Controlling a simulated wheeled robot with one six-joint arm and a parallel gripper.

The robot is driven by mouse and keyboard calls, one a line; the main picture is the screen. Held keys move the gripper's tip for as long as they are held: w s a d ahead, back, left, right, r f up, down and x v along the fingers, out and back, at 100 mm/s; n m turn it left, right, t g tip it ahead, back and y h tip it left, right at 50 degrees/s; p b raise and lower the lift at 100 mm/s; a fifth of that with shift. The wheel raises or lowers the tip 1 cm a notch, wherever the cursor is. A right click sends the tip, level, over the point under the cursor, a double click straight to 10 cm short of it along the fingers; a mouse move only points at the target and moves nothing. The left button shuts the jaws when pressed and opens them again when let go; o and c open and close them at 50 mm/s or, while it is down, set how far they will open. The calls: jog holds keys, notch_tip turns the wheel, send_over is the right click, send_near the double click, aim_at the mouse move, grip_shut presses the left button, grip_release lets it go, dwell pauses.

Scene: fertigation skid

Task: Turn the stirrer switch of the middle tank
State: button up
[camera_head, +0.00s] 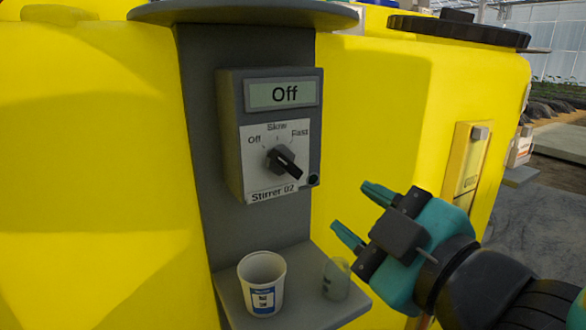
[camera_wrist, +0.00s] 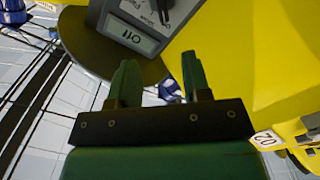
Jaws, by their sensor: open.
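The stirrer switch (camera_head: 284,161) is a black rotary knob on a grey box (camera_head: 230,140) labelled Stirrer 02. Its white plate is marked Off, Slow and Fast. The knob's bar slants from upper left, toward the Off mark, to lower right. The display (camera_head: 285,94) above it reads Off. In the wrist view, the display (camera_wrist: 133,33) appears upside down and the knob (camera_wrist: 163,8) is cut by the top edge. My gripper (camera_head: 354,208) is open and empty, right of and below the box, apart from the knob. Its two fingers also show in the wrist view (camera_wrist: 159,62).
A grey shelf (camera_head: 300,300) below the box holds a white labelled cup (camera_head: 262,282) and a small clear beaker (camera_head: 336,279), close to my gripper. Yellow tanks (camera_head: 90,150) stand on both sides of the grey post (camera_head: 200,100). A dark round ledge (camera_head: 240,13) juts out above the box.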

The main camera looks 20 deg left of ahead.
aim_at(288, 165)
jog(key=p+x, duration=0.7)
jog(key=p, duration=0.1)
jog(key=p+x, duration=0.8)
jog(key=shift+a+r, duration=0.25)
jog(key=shift+a, duration=0.1)
jog(key=shift+w+a+f+p, duration=0.2)
jog(key=shift+w+a+p, duration=0.2)
jog(key=shift+a, duration=0.05)
grip_shut()
